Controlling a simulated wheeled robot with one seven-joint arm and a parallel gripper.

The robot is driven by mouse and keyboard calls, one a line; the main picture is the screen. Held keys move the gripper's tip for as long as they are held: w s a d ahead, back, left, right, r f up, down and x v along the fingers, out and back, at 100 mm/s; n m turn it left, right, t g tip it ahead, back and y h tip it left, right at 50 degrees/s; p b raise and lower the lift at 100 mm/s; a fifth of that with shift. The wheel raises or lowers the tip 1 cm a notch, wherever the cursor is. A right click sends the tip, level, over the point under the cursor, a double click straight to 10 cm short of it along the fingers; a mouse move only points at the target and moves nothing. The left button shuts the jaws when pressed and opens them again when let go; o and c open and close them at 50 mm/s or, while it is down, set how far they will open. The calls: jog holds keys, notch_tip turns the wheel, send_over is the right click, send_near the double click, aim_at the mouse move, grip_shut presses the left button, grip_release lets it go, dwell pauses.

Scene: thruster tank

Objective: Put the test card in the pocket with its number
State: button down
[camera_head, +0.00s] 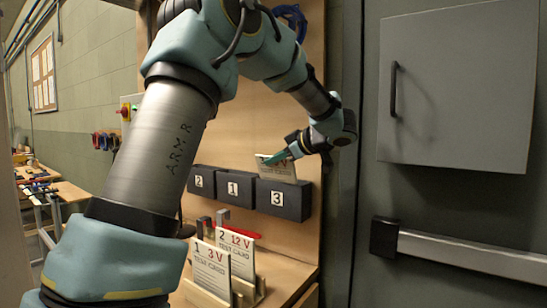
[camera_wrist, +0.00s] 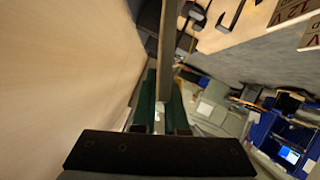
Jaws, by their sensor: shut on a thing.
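My gripper (camera_head: 279,157), with dark green fingers, is shut on a pale test card (camera_head: 278,171) at its upper part. The card is upright above the dark pocket marked 3 (camera_head: 295,199), and its lower edge meets the pocket's top rim; I cannot tell how far it is inside. Its print is too small to read. In the wrist view the card (camera_wrist: 167,50) shows edge-on between the fingers (camera_wrist: 161,108). Pockets marked 1 (camera_head: 235,187) and 2 (camera_head: 202,181) are to the left. Test cards "1 3V" (camera_head: 211,268) and "2 12V" (camera_head: 237,250) stand in wooden holders.
The pockets hang on a wooden panel (camera_head: 240,120) above a wooden bench (camera_head: 287,275). A red-handled tool (camera_head: 240,232) lies behind the standing cards. A grey door with a push bar (camera_head: 460,252) and a cabinet (camera_head: 460,85) are at the right.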

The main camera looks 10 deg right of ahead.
jog(key=c, duration=0.9)
grip_release()
notch_tip(320, 180, up, 10)
jog(key=shift+b, duration=0.45)
